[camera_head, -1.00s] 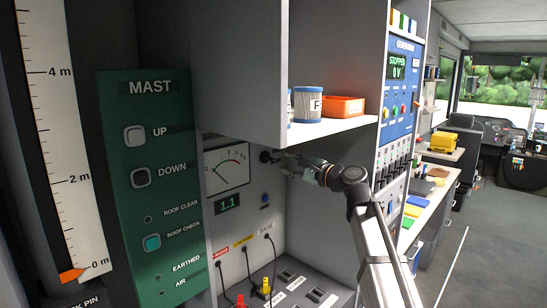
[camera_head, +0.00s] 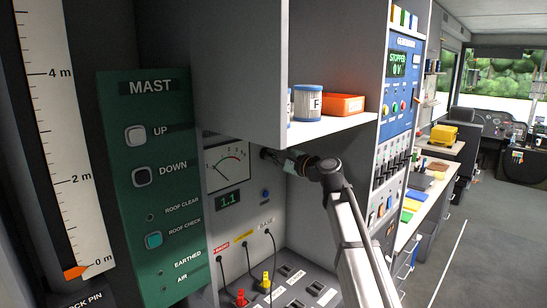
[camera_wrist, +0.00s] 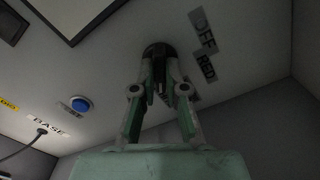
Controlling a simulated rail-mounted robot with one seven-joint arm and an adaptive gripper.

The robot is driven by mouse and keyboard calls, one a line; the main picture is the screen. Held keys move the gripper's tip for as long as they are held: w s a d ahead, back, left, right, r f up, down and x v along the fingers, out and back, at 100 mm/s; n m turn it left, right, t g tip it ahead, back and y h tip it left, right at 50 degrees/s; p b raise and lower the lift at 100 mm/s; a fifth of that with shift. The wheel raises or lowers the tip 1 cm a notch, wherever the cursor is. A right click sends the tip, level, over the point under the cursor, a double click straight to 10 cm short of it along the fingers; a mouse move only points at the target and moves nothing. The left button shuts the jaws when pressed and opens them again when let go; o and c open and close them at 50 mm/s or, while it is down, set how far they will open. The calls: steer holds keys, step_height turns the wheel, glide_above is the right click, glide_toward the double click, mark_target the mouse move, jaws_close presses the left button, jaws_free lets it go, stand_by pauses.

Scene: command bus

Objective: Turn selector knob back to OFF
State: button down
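The black selector knob (camera_head: 265,153) is on the grey panel, right of the dial meter, in the head view. In the wrist view the knob (camera_wrist: 156,48) is at the top centre, with the OFF label (camera_wrist: 203,31) and RED label (camera_wrist: 204,67) to its right. Another label is partly hidden behind my right finger. My gripper (camera_wrist: 161,66) faces the panel, its fingertips on either side of the knob and appearing to touch it. The fingers partly hide the knob, so I cannot tell which label its pointer faces.
The dial meter (camera_head: 229,165) and blue button (camera_head: 265,194) are close by on the panel. A shelf (camera_head: 330,130) with an orange bin (camera_head: 343,104) overhangs my arm. Plugs with cables (camera_head: 266,281) stand below. The green MAST panel (camera_head: 152,200) is at left.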

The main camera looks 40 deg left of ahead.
steer(key=shift+f+b, duration=0.1)
steer(key=shift+b, duration=0.4)
steer(key=n+b, duration=2.1)
steer(key=b, duration=0.5)
steer(key=shift+a+n, duration=0.1)
steer(key=shift+n, duration=0.2)
steer(key=shift+r+n+b, duration=0.2)
steer(key=shift+n+b, duration=0.9)
steer(key=shift+b, duration=0.05)
steer(key=c, duration=1.2)
jaws_free()
steer(key=shift+f, duration=0.1)
